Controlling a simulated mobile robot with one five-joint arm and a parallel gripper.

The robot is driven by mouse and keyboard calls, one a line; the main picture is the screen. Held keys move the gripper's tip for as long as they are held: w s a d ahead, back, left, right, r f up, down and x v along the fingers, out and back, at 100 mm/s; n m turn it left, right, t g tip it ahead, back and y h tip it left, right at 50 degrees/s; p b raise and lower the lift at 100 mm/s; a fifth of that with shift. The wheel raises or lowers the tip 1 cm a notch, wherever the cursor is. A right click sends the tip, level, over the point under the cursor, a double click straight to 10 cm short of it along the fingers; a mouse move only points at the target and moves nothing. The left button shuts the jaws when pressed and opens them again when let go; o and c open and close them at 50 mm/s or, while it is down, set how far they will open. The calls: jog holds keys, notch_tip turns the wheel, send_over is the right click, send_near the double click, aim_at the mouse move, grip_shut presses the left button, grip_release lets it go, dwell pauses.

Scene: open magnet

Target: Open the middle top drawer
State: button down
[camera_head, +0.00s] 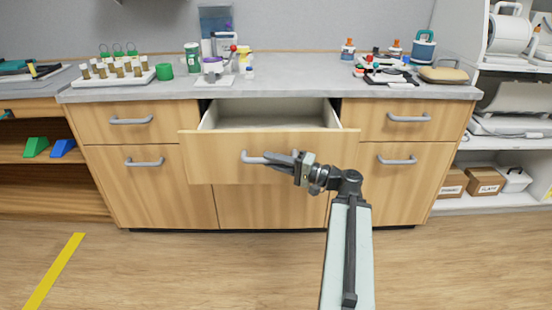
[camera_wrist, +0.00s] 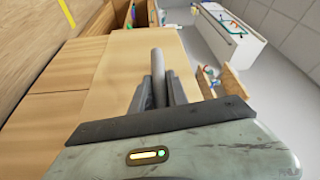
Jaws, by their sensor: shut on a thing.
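The middle top drawer (camera_head: 215,158) is pulled partway out of the wooden cabinet, and its pale inside shows behind the front panel. The part of the inside that I can see looks empty. Its grey bar handle (camera_head: 251,157) sits near the middle of the front. My gripper (camera_head: 285,159) is shut on the right part of this handle, coming from the right. In the wrist view, the handle (camera_wrist: 159,65) stands between my two dark fingers (camera_wrist: 158,93), with the drawer's wooden front (camera_wrist: 115,75) behind them.
A grey counter (camera_head: 300,88) above carries a rack of vials (camera_head: 115,70), a green cup (camera_head: 164,72) and several small items. Closed drawers (camera_head: 385,125) flank the open one. Shelves with boxes (camera_head: 485,182) stand at right. The wooden floor in front is clear, with a yellow stripe (camera_head: 55,270).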

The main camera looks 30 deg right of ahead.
jog(key=shift+a, duration=0.45)
jog(key=c, duration=1.3)
grip_release()
jog(key=shift+d, duration=0.15)
